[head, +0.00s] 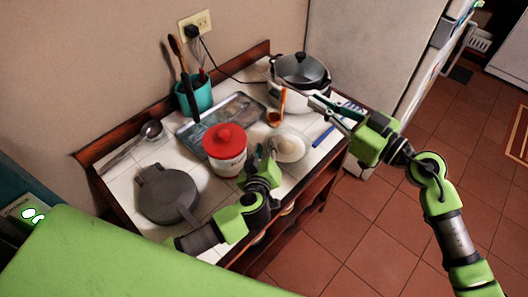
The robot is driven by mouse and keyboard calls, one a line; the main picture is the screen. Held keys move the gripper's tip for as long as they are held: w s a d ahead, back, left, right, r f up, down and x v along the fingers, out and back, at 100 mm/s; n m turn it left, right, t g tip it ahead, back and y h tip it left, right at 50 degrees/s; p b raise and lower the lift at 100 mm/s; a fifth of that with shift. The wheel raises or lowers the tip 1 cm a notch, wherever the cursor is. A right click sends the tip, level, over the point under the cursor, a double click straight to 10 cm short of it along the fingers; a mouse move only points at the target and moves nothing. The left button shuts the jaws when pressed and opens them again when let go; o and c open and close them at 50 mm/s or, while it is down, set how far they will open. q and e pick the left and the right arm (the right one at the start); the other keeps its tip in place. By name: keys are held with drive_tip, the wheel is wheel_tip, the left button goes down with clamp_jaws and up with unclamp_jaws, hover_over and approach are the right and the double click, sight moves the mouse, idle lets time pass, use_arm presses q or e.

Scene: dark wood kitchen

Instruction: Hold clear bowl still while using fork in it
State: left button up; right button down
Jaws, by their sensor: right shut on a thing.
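The clear bowl (291,147), with pale contents, stands on the white tiled top near its front edge. My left gripper (261,154) is just left of the bowl, its fingers apart; I cannot tell whether one touches the rim. My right gripper (318,103) is above and behind the bowl, at its upper right. It is shut on a thin grey utensil, apparently the fork (292,92), which points to the upper left in front of the pot. Its tip is hard to make out, and it is outside the bowl.
A red-lidded white jar (225,150) stands left of my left gripper. Behind are a metal tray (222,119), a teal utensil holder (195,96), a white cooker with pot (301,72) and an orange-handled ladle (275,118). A grey round press (167,194) lies front left; a blue pen (323,136) lies right.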

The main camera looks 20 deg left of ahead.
use_arm(q)
clamp_jaws()
use_arm(e)
drive_tip(key=s+a+n+g+h, duration=0.3)
drive_tip(key=a+n+g, duration=0.1)
drive_tip(key=n+g, duration=0.15)
drive_tip(key=w+d+n+h, duration=0.2)
drive_tip(key=d+n+h, duration=0.2)
drive_tip(key=d+h, duration=0.15)
wheel_tip(320, 180, down, 10)
drive_tip(key=shift+a+f+t, duration=0.15)
drive_tip(key=shift+f+t, duration=0.05)
drive_tip(key=shift+t, duration=0.15)
idle(0.6)
